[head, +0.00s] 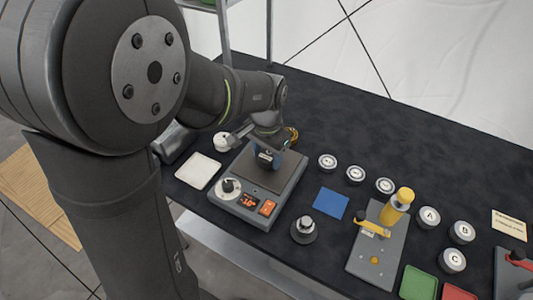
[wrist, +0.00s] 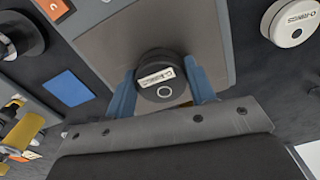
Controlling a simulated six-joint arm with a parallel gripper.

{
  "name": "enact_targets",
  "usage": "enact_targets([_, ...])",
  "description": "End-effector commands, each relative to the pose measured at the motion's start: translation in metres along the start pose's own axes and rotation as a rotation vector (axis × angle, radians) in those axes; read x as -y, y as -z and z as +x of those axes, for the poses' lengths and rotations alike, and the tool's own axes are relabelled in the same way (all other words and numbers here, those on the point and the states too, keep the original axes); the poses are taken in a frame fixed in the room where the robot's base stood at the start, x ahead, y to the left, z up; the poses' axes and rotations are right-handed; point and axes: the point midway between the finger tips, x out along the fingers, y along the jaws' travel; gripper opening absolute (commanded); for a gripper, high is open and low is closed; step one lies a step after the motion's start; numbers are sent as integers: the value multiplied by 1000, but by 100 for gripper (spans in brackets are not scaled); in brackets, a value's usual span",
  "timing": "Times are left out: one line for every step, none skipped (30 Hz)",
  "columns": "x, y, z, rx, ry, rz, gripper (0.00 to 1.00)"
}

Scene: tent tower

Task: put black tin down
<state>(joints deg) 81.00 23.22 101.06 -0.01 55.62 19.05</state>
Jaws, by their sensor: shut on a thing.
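The black tin (wrist: 160,80) is a round dark tin with a white label on top. My gripper (wrist: 165,88) is shut on it, with a blue finger on each side of the tin. In the head view the tin (head: 265,156) and my gripper (head: 268,150) are over the grey plate (head: 262,178) of a device with a display and an orange button. The plate also fills the background behind the tin in the wrist view (wrist: 105,45). I cannot tell whether the tin touches the plate.
A white square tray (head: 198,170) lies left of the device. A blue square (head: 331,203) and a dark knob-like piece (head: 303,229) lie right of it. Several white-lidded tins (head: 355,174) stand behind. A yellow-handled press (head: 378,235) stands farther right, near green (head: 418,283) and red squares.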

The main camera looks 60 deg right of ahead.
Motion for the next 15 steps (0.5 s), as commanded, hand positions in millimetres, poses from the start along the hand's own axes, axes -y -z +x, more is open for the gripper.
enact_targets([0, 0, 0, 0, 0, 0, 26])
enact_targets([0, 0, 1, 0, 0, 0, 26])
enact_targets([0, 0, 2, 1, 0, 0, 26])
enact_targets([0, 0, 3, 1, 0, 0, 26])
enact_targets([0, 0, 3, 1, 0, 0, 54])
enact_targets([0, 0, 3, 0, 0, 0, 62])
enact_targets([0, 0, 3, 0, 0, 0, 67])
enact_targets([0, 0, 3, 0, 0, 0, 72])
enact_targets([0, 0, 3, 0, 0, 0, 72])
enact_targets([0, 0, 3, 0, 0, 0, 72])
enact_targets([0, 0, 3, 0, 0, 0, 72])
enact_targets([0, 0, 3, 0, 0, 0, 72])
enact_targets([0, 0, 3, 0, 0, 0, 72])
enact_targets([0, 0, 3, 0, 0, 0, 72])
enact_targets([0, 0, 3, 0, 0, 0, 72])
